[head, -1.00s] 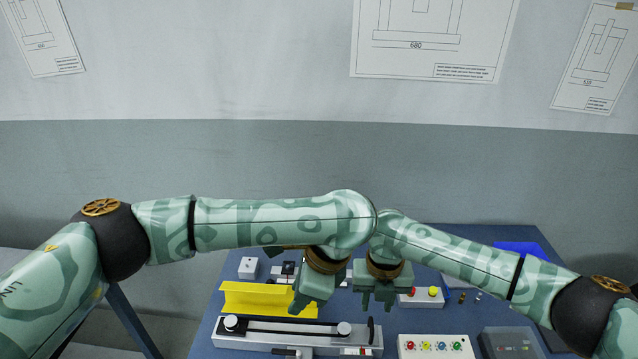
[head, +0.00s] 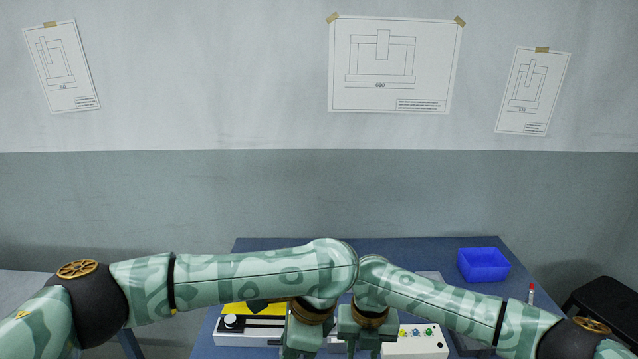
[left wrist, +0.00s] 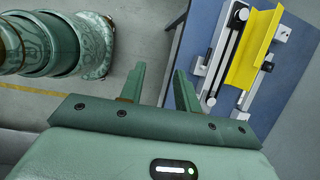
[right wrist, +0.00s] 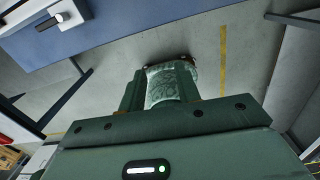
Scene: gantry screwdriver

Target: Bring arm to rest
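My left gripper (head: 300,345) hangs down above the front part of the blue table (head: 400,249), and its fingers are partly cut off in the head view. In the left wrist view my left gripper (left wrist: 160,70) has its two fingers apart with nothing between them. My right gripper (head: 362,343) points down beside it, close to its right side. In the right wrist view my right gripper (right wrist: 160,68) has its fingers apart and empty, with the floor and a part of my own body beyond. Both forearms cross the picture and hide the middle of the table.
A rail fixture (left wrist: 222,65) with a yellow angle profile (left wrist: 255,48) lies on the table near the left gripper. A white button box (head: 415,346) stands right of the right gripper. A blue bin (head: 484,264) is at the back right. A black stool (head: 600,302) stands beyond.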

